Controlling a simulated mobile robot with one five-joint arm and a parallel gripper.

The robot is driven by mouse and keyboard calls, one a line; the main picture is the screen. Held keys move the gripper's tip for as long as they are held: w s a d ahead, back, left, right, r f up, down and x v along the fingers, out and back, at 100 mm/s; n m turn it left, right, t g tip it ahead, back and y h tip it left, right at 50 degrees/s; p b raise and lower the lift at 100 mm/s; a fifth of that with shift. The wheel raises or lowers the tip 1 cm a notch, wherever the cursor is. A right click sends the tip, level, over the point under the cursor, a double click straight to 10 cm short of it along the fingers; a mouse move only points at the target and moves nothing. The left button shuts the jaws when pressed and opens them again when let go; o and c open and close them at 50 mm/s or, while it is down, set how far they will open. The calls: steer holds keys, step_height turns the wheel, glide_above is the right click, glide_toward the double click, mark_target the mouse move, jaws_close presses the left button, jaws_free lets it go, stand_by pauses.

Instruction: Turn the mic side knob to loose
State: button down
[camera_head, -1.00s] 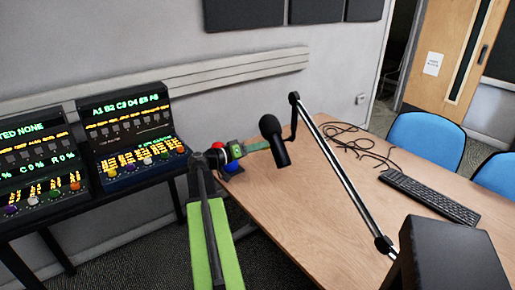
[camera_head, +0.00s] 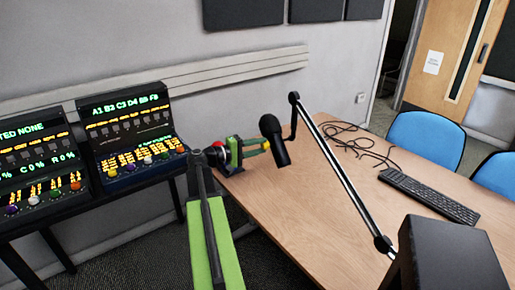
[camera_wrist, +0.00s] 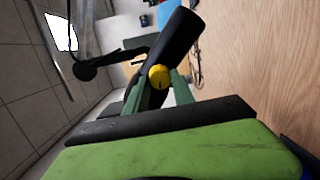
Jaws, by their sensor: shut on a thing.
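The black microphone (camera_head: 276,143) hangs from its boom arm (camera_head: 344,175) above the table. In the wrist view the microphone (camera_wrist: 172,47) lies slanted, with the round yellow side knob (camera_wrist: 159,77) facing me. A dark mark shows on the knob's face. My gripper (camera_head: 262,146) reaches the microphone's left side in the head view. In the wrist view the green fingers of my gripper (camera_wrist: 160,88) stand on both sides of the knob, shut on it. The fingers hide the knob's edges.
The wooden table (camera_head: 300,215) carries a loose black cable (camera_head: 345,130) and a keyboard (camera_head: 430,195). Two lit control panels (camera_head: 130,135) stand at the left. Blue chairs (camera_head: 428,140) are at the right. A dark box (camera_head: 455,250) fills the front right corner.

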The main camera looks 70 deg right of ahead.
steer(key=shift+w+n, duration=0.1)
steer(key=shift+n, duration=0.9)
steer(key=c, duration=1.1)
jaws_free()
steer(key=shift+o, duration=0.2)
steer(key=f+v, duration=0.1)
steer(key=v, duration=1.6)
steer(key=shift+w+r+p, duration=0.2)
steer(key=shift+r+p, duration=0.2)
steer(key=shift+r, duration=0.1)
